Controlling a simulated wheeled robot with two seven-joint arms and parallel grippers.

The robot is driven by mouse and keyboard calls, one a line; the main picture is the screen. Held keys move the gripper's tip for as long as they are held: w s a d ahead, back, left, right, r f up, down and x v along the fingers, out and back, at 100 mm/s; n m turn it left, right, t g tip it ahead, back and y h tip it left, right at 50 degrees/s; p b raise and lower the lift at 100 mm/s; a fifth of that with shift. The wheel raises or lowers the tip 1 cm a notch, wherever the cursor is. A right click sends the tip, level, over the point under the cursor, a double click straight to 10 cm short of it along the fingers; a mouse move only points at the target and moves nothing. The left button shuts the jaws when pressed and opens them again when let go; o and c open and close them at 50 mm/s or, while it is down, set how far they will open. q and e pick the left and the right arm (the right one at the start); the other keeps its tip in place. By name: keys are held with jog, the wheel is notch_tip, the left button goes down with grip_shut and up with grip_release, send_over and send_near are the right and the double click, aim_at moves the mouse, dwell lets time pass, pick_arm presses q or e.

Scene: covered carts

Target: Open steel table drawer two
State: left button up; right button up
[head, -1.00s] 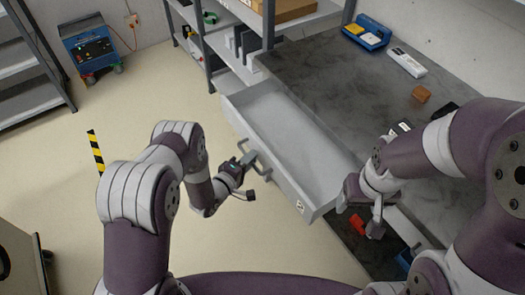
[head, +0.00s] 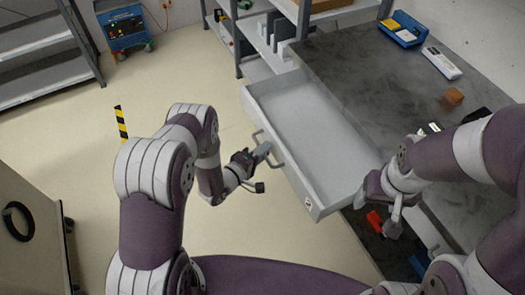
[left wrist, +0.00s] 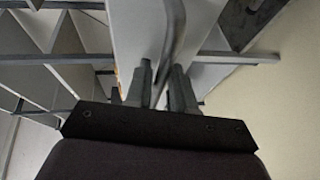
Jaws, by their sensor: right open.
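A light grey steel table drawer (head: 312,128) is pulled far out of the dark-topped steel table (head: 370,75), and its tray is empty. No drawer number is readable. Its bar handle (head: 281,163) is on the front face. My left gripper (head: 266,150) is at this handle. In the left wrist view the handle bar (left wrist: 172,40) runs between the two fingers of my left gripper (left wrist: 160,85), which are closed around it. My right gripper (head: 392,218) is open and empty, beside the drawer's near right corner and in front of the table.
On the tabletop are a blue tray (head: 403,30), a white box (head: 441,62) and a brown block (head: 453,97). Red (head: 374,221) and blue items lie low beside my right gripper. Grey shelving (head: 262,45) stands behind the drawer. Open floor (head: 190,75) lies left of the drawer.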

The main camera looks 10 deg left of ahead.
pick_arm(q)
jog(key=v, duration=1.2)
jog(key=shift+s+a+b, duration=0.2)
jog(key=shift+s+b, duration=0.05)
jog(key=shift+b, duration=0.05)
jog(key=shift+r, duration=0.15)
